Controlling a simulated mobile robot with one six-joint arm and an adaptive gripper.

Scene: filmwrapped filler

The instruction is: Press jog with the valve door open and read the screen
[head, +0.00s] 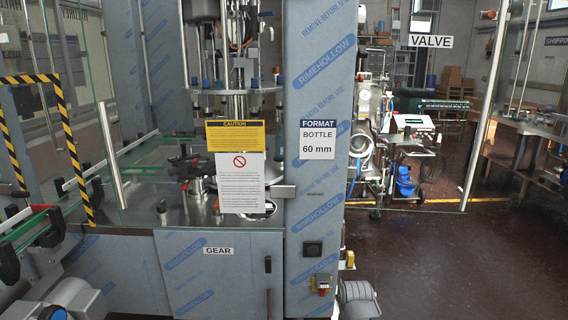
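A VALVE sign (430,41) is on a clear panel to the right of the wrapped column. A long pale upright handle (484,110) stands at that panel's right edge; I cannot tell for sure whether this valve door is open or shut. Behind the clear panel, a white unit with a small dark display (413,121) shows; its text is too small to read. No button marked jog is readable. A black square control (313,249) and a red and yellow switch (323,283) are low on the column. My gripper is not in view.
The machine's film-wrapped column (322,205) carries a FORMAT BOTTLE 60 mm sign (318,133). A yellow CAUTION sign (235,136) hangs left of it, above the GEAR cabinet door (218,275). A motor (357,298) sits by the column's foot. The dark floor (455,265) at right is clear.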

